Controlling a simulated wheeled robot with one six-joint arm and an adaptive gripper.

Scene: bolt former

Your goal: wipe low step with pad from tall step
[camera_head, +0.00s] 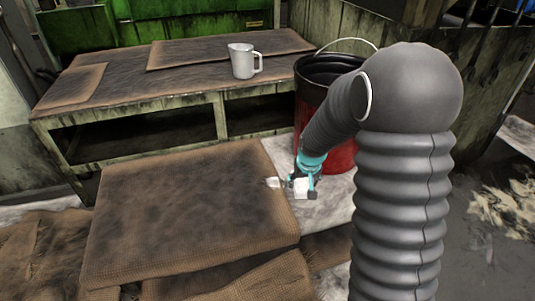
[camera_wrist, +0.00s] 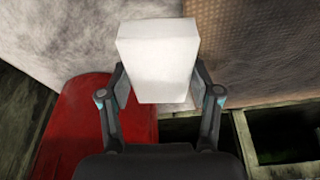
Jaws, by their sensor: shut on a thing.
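My gripper (camera_head: 303,180) is shut on a white block-shaped pad (camera_wrist: 157,60), with one finger on each side of it in the wrist view. In the head view the pad (camera_head: 301,188) is small and partly covered by the fingers. It is just right of the right edge of the low step (camera_head: 190,215), which is covered in brown, dark-stained sacking. I cannot tell if the pad touches anything below. The tall step (camera_head: 115,85) stands behind, with a grimy top and open bays under it.
A white jug (camera_head: 242,61) stands on the tall step. A red bucket (camera_head: 341,150) with a dark inside stands close behind my gripper; it also shows in the wrist view (camera_wrist: 85,130). A small white piece (camera_head: 272,182) shows at the low step's right edge. The low step's top is otherwise clear.

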